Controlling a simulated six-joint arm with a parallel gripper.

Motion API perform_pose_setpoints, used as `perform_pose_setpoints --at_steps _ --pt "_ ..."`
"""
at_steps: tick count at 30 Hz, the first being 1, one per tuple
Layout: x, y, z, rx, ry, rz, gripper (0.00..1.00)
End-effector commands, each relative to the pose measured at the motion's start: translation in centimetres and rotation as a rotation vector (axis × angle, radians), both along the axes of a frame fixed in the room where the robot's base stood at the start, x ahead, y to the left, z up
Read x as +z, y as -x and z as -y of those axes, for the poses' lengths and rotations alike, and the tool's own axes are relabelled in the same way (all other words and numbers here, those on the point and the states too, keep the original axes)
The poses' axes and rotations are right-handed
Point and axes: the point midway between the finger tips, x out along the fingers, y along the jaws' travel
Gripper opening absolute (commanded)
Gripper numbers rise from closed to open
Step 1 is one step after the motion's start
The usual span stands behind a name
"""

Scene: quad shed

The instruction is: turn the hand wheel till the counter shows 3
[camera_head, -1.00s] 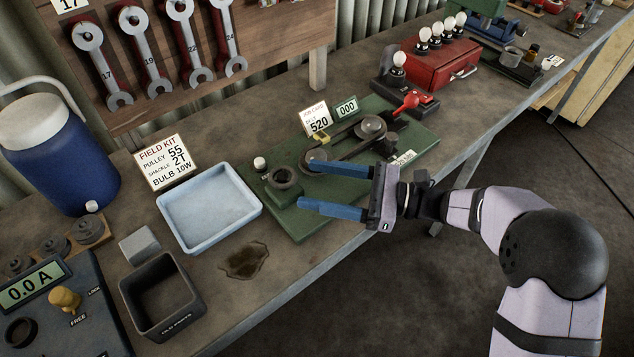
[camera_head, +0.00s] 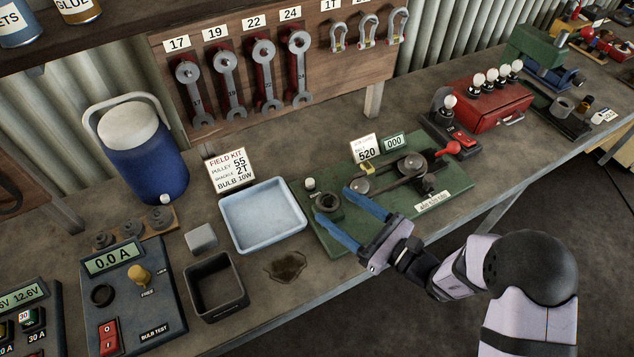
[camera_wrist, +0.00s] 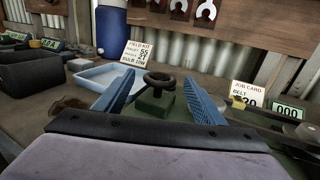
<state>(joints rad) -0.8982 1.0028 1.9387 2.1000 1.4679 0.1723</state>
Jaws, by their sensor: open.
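The counter (camera_head: 394,142) stands at the back of a green board and reads 000; it also shows in the wrist view (camera_wrist: 289,113). In front of it are two wheels joined by a belt, the right wheel (camera_head: 411,165) and the left pulley (camera_head: 361,186). A dark ring-shaped wheel (camera_head: 319,203) sits on a green block at the board's left end. My gripper (camera_head: 334,206) is open, its blue fingertips close to this ring. In the wrist view the ring (camera_wrist: 160,76) appears between the fingers; contact cannot be told.
A job card (camera_head: 366,152) reading belt 520 stands beside the counter. A small white-topped knob (camera_head: 310,184) stands behind the ring. A pale blue tray (camera_head: 226,225) lies left of the green board (camera_head: 458,183). A dark open box (camera_head: 240,296) and a bulb tester (camera_head: 170,325) are further left.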

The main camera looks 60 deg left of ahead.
Motion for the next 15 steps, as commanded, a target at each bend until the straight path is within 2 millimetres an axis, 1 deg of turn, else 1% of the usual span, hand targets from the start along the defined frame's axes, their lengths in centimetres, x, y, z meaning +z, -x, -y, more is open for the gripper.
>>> perform_pose_setpoints --at_steps 4,8,15 --pt "-0.1 0.1 -0.2 0.0 0.0 0.0 0.63" --pt "0.1 0.5 -1.1 0.002 -0.001 0.001 0.63" --pt "0.2 1.6 -4.0 0.003 -0.001 0.0 0.63"
